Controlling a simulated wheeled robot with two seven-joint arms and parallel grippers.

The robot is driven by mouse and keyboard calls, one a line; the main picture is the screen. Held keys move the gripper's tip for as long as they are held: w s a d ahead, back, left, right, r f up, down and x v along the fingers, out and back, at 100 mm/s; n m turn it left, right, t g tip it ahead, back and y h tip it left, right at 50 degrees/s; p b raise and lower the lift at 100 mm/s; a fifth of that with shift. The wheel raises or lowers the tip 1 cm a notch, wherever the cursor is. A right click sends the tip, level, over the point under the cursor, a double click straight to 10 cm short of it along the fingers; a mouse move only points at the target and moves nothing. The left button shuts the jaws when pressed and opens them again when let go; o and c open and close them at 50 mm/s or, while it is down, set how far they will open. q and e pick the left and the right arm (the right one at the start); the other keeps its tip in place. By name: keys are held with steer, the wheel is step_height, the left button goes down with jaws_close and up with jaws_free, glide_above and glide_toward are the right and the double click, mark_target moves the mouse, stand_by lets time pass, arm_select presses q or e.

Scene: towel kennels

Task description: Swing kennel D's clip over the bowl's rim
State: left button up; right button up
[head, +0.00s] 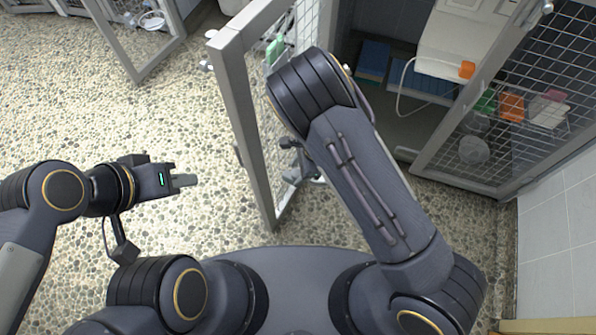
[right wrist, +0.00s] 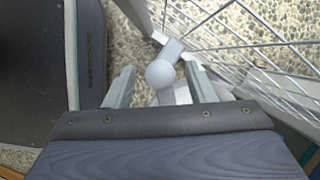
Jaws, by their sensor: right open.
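My right gripper (right wrist: 160,84) is open in the right wrist view, with one finger on each side of a white round knob (right wrist: 160,73). The knob sits at the end of a grey bar (right wrist: 173,48) next to the wire mesh; it looks like the clip's end, but I cannot be sure. I cannot tell whether either finger touches it. In the head view the right gripper is mostly hidden behind my arm and the open mesh door (head: 234,105). I cannot make out the bowl clearly. My left gripper (head: 186,180) is over the pebbled floor, away from the door.
The mesh door stands open towards me, with a green piece (head: 274,48) near its top. Another mesh door (head: 505,100) is at the right. Blue folded items (head: 374,60) lie inside the kennel.

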steer(key=shift+f, duration=0.1)
steer(key=c, duration=1)
steer(key=shift+o, duration=0.2)
steer(key=shift+n+g+p, duration=0.3)
steer(key=shift+n+p, duration=0.1)
steer(key=shift+n, duration=0.4)
steer(key=shift+w+n+g, duration=0.1)
steer(key=shift+n+g, duration=0.2)
steer(key=shift+n, duration=0.5)
steer(key=o, duration=1)
steer(key=shift+c, duration=0.2)
